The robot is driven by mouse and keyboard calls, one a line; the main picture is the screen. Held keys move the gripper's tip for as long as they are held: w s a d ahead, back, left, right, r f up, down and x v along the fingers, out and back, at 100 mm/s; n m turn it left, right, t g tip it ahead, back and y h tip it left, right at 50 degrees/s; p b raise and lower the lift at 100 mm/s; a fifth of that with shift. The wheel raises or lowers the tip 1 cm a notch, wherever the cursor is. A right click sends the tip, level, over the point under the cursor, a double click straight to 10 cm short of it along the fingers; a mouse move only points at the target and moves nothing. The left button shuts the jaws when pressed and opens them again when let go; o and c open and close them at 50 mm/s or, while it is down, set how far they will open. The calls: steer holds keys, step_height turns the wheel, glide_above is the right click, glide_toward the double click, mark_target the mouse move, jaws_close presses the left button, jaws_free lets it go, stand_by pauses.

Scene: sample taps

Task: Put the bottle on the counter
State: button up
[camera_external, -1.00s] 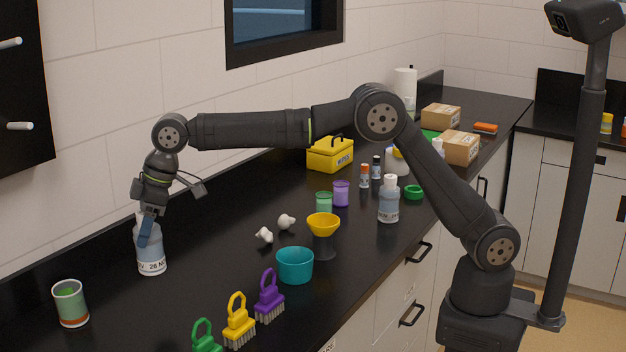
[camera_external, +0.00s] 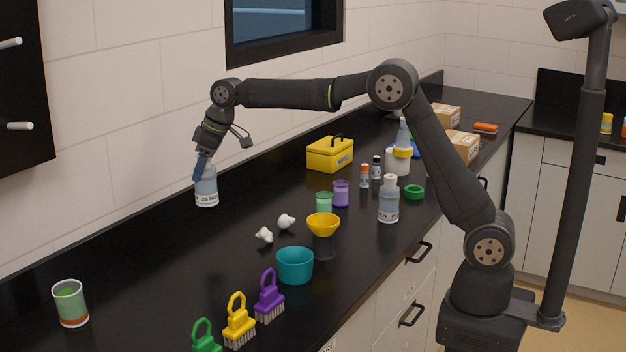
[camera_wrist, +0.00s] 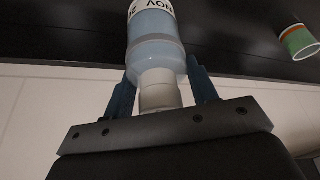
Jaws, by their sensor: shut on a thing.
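My gripper (camera_external: 202,170) is shut on the neck of a clear bottle of bluish liquid (camera_external: 206,188) with a white label, near the back wall at left. The bottle is roughly upright. Whether its base is clear of the black counter (camera_external: 150,270) cannot be told. In the wrist view my gripper's blue fingers (camera_wrist: 163,85) stand on either side of the white cap and neck of the held bottle (camera_wrist: 155,45). A similar bottle (camera_external: 389,206) stands on the counter at right of centre.
A green cup (camera_external: 70,305) stands at the left front. Brushes (camera_external: 239,327), a teal bowl (camera_external: 295,266) and a yellow funnel (camera_external: 323,226) line the front. Small white pieces (camera_external: 265,235), cups and a yellow box (camera_external: 330,154) stand mid-counter. The left counter middle is clear.

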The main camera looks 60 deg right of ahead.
steer(key=s+d+m+h, duration=0.1)
steer(key=s+d+m, duration=0.15)
steer(key=d, duration=1.25)
steer(key=s+d+m+h, duration=0.15)
steer(key=s+d, duration=0.25)
steer(key=d, duration=1)
steer(key=s+d+m, duration=0.3)
steer(key=d, duration=1.2)
steer(key=s+d+m+h, duration=0.2)
steer(key=s+d+m, duration=0.2)
steer(key=s+d, duration=1.3)
steer(key=s+d+m, duration=0.2)
steer(key=s+d, duration=0.2)
steer(key=s, duration=0.6)
steer(key=s+d+m, duration=0.2)
steer(key=s+d, duration=0.3)
steer(key=s, duration=0.4)
steer(key=w+a+f, duration=0.1)
steer(key=w+f, duration=1)
steer(key=shift+f+g+h, duration=0.2)
steer(key=shift+g+h, duration=0.1)
steer(key=shift+h, duration=0.15)
steer(key=shift+f, duration=0.15)
